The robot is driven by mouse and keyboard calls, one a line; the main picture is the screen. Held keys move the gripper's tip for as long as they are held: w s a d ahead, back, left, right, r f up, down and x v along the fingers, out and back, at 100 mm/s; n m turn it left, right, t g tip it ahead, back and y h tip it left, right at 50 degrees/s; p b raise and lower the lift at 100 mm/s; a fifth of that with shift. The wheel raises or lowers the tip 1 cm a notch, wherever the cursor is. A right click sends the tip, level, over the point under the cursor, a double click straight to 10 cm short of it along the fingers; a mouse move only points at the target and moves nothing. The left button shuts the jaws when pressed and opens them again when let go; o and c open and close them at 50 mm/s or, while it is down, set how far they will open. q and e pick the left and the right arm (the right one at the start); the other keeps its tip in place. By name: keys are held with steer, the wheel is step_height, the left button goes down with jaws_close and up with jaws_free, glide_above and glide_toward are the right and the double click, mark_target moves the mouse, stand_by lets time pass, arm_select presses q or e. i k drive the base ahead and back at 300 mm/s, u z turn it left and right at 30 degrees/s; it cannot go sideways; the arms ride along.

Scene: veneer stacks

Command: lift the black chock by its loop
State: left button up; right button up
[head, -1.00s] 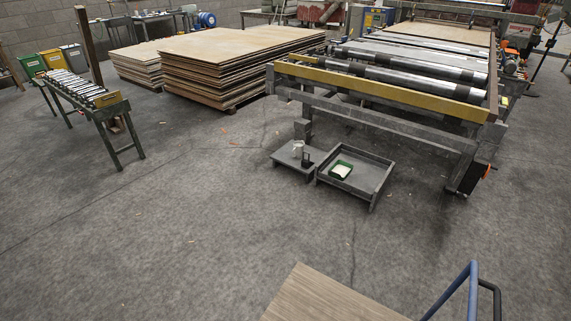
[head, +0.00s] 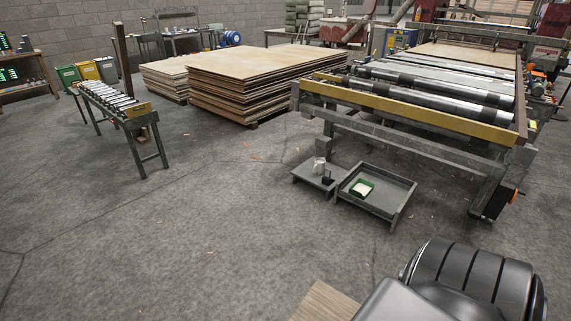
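I cannot make out the black chock or its loop for certain in the head view. A small dark item (head: 328,181) stands on a low grey platform (head: 308,176) beside the roller machine, close to a pale cup-like item (head: 319,166). It is too small to tell whether it is the chock. Neither gripper shows. A dark, rounded, ribbed part at the lower right looks like one of my arm links and hides the floor behind it.
A grey tray (head: 400,209) holding a green-and-white item (head: 363,188) stands beside the platform, under the roller machine's yellow rail (head: 420,108). Veneer stacks (head: 235,100) and a roller stand (head: 128,112) are farther back. A wood-grained board (head: 322,303) lies at the bottom. The floor between is mostly clear.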

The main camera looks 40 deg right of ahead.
mark_target(327, 181)
steer(key=u, duration=0.15)
steer(key=k, duration=1.2)
steer(key=u, duration=1.9)
steer(key=k, duration=2.2)
steer(key=u, duration=1.9)
steer(key=k, duration=2.15)
steer(key=z, duration=0.05)
